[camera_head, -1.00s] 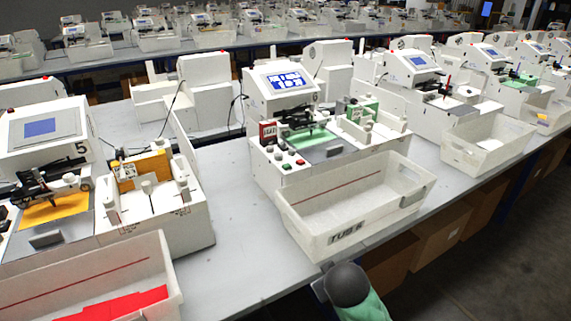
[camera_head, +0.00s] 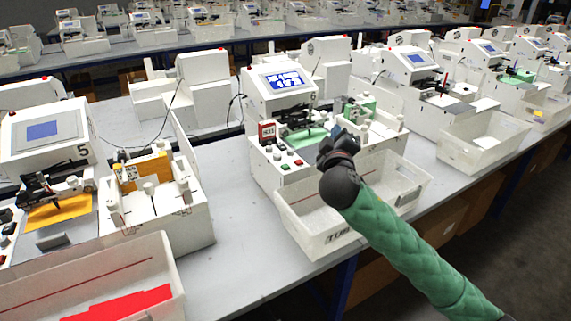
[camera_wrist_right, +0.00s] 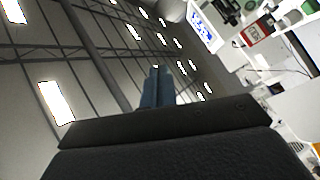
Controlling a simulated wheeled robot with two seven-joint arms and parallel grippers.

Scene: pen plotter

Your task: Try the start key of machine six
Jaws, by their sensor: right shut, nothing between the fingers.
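Machine six (camera_head: 270,100) is a white plotter with a lit blue screen (camera_head: 284,80) in the middle of the head view. On its front left panel are a green key (camera_head: 285,167), a red key (camera_head: 299,162) and small knobs. My right gripper (camera_head: 329,143) is shut and empty, raised over the machine's front right, to the right of the keys and apart from them. In the right wrist view its closed fingers (camera_wrist_right: 156,85) point up towards the ceiling lights, with the machine's screen (camera_wrist_right: 203,27) at the upper right. My left gripper is not in view.
A white tub (camera_head: 303,222) stands in front of machine six, partly hidden by my right arm. Machine five (camera_head: 45,135) and a tub with red sheets (camera_head: 90,275) are at the left. The grey table (camera_head: 235,220) is clear between them. More machines stand at the right.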

